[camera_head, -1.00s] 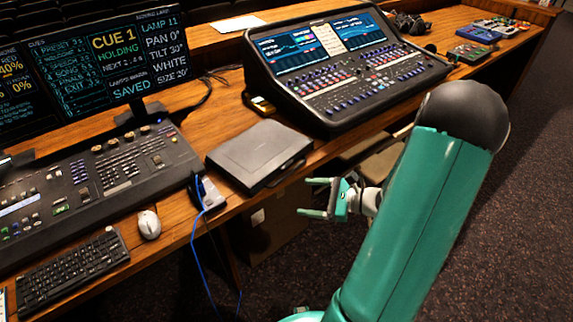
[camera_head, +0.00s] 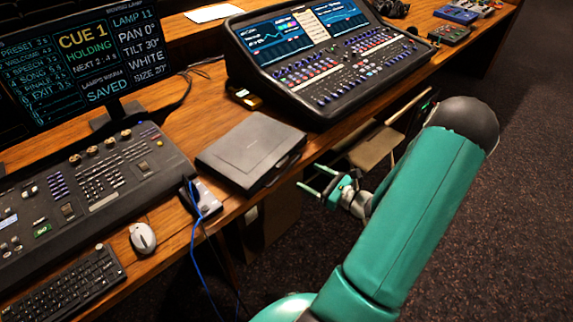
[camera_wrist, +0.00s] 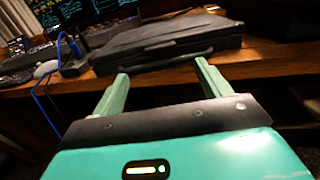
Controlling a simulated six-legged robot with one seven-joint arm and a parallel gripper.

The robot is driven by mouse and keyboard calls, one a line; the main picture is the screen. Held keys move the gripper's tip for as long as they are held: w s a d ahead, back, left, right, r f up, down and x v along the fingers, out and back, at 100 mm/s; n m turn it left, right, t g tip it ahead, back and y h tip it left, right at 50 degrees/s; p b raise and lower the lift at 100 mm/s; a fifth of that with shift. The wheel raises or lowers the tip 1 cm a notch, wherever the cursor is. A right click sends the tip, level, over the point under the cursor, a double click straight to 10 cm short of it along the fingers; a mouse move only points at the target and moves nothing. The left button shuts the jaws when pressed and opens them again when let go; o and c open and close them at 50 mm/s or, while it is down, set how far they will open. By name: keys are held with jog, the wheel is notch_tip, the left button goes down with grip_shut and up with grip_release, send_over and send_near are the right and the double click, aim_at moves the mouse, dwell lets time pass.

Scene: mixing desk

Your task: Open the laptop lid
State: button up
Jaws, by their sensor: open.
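The black laptop (camera_head: 251,148) lies closed on the wooden desk, between the lighting console and the sound mixer. Its front edge, with a handle, faces me near the desk's front edge. In the wrist view the laptop (camera_wrist: 165,42) is straight ahead, beyond the fingertips. My gripper (camera_head: 315,180) is open and empty, in front of the desk edge and to the right of the laptop in the head view. In the wrist view its two green fingers (camera_wrist: 160,72) are spread apart and do not touch the laptop.
A small grey box (camera_head: 202,198) with a blue cable stands just left of the laptop. The sound mixer (camera_head: 330,60) is behind and right. The lighting console (camera_head: 85,185), mouse (camera_head: 142,237) and keyboard (camera_head: 65,288) are left.

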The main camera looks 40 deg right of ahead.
aim_at(289, 166)
jog(key=x, duration=0.9)
jog(key=shift+w, duration=0.15)
